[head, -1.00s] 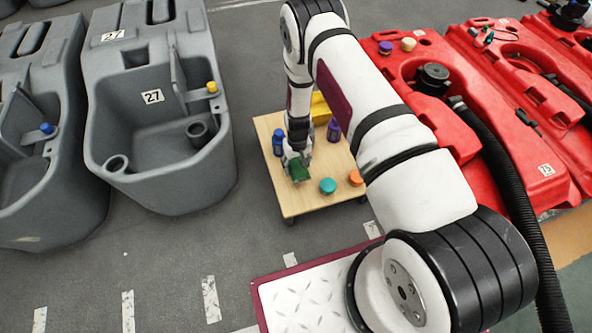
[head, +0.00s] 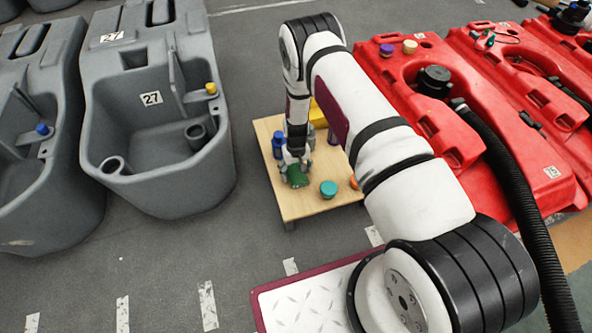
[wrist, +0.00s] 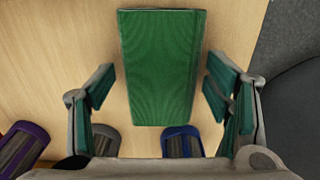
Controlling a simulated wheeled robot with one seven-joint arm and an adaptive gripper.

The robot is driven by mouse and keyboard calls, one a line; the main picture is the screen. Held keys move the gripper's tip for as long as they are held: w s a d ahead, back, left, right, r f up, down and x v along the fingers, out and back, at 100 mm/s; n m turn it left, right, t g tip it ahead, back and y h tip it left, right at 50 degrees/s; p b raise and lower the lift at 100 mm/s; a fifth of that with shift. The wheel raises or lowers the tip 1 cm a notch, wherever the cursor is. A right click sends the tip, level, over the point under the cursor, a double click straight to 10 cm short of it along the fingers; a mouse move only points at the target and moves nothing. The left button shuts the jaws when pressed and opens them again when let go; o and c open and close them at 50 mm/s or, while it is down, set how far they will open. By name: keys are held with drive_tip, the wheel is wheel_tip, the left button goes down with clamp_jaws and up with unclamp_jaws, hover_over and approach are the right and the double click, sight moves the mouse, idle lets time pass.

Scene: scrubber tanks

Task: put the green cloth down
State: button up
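The green cloth (head: 297,179), a folded rectangle, lies at the front left of the wooden cart top (head: 309,209). In the wrist view the cloth (wrist: 161,65) lies between the two fingers of my gripper (wrist: 160,92), with a gap on each side. My gripper (head: 296,160) is open and over the cloth's near end. Its teal pads do not touch the cloth in the wrist view.
A blue bottle (head: 279,144) stands just beyond the gripper. A teal-lidded jar (head: 328,189) stands right of the cloth, with an orange lid (head: 354,183) partly behind my arm. Grey tanks (head: 155,120) stand left, red tanks (head: 465,120) right.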

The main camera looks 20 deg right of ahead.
idle(0.3)
wheel_tip(320, 180, up, 13)
drive_tip(key=p, duration=0.5)
wheel_tip(320, 180, up, 19)
hover_over(296, 170)
drive_tip(key=a, duration=0.1)
drive_tip(key=s+r, duration=0.5)
drive_tip(key=r, duration=0.5)
drive_tip(key=s+r, duration=0.5)
drive_tip(key=r, duration=0.4)
drive_tip(key=s+r, duration=1)
drive_tip(key=s, duration=0.5)
drive_tip(key=s+r, duration=0.1)
drive_tip(key=s, duration=1.6)
drive_tip(key=shift+d+r, duration=0.25)
drive_tip(key=shift+d, duration=0.2)
drive_tip(key=shift+w, duration=0.1)
